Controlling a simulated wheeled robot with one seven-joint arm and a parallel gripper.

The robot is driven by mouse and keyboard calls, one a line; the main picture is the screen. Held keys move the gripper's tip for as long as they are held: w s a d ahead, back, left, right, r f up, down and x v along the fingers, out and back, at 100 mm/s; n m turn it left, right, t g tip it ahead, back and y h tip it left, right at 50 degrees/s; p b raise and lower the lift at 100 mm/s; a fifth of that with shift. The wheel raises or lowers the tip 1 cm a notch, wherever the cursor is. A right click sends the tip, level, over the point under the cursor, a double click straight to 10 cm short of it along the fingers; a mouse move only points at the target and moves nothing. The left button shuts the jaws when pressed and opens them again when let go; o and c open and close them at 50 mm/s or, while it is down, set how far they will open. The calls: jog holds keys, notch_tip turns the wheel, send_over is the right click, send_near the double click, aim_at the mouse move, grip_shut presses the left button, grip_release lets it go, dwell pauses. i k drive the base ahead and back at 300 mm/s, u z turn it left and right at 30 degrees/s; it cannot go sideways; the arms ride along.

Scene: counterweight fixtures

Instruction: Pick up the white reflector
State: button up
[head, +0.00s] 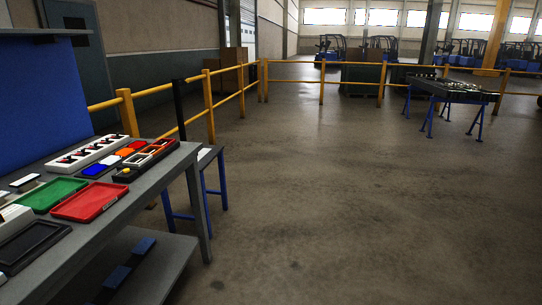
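I cannot make out for sure which thing is the white reflector. A grey workbench (150,192) stands at the left. Several pale things lie on its top: a small white piece (25,180) at the left edge, a white block (12,218) below it, and a long white rack (72,158) holding small red and black parts. They are too small to tell more. My gripper is not in view.
A green tray (50,194), a red tray (90,201) and a black tray (30,243) lie on the bench. Yellow railings (209,105) run behind it. A dark table with blue legs (440,92) stands far right. The floor (340,200) between is clear.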

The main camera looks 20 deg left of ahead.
aim_at(30, 177)
jog(key=u, duration=0.2)
jog(key=i, duration=1.15)
jog(key=u, duration=0.7)
jog(key=i, duration=1.1)
jog(key=u, duration=1.2)
jog(key=i, duration=0.9)
jog(key=u, duration=0.85)
jog(key=i, duration=0.5)
jog(key=u, duration=0.2)
